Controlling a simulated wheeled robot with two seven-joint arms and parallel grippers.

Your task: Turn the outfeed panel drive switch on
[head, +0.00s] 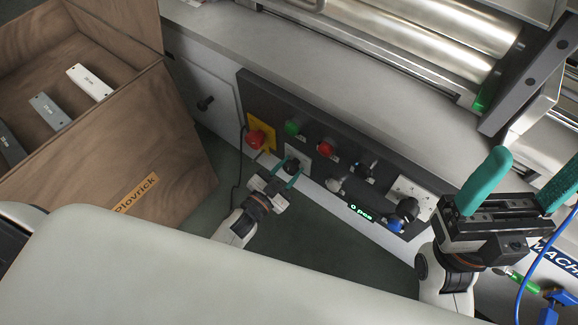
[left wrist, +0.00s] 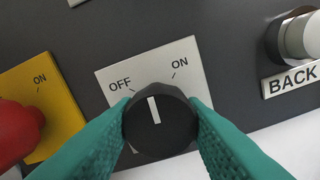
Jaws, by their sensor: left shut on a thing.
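The drive switch is a black round knob with a white pointer mark (left wrist: 153,110), on a light plate (left wrist: 119,76) lettered OFF at left and ON at right. The pointer lies between the two words. In the head view the knob (head: 291,166) is partly hidden by my left gripper (head: 289,174). In the left wrist view the teal fingers of my left gripper (left wrist: 160,128) are shut on the knob, one on each side. My right gripper (head: 522,190) is open and empty at the right, its teal fingers wide apart.
A red button on a yellow plate (head: 262,136) sits just left of the switch. Green (head: 292,128) and red (head: 325,148) buttons, more knobs and a socket plate (head: 409,196) share the dark panel (head: 254,97). A wooden crate (head: 163,145) stands at left. Metal rollers (head: 400,40) are above.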

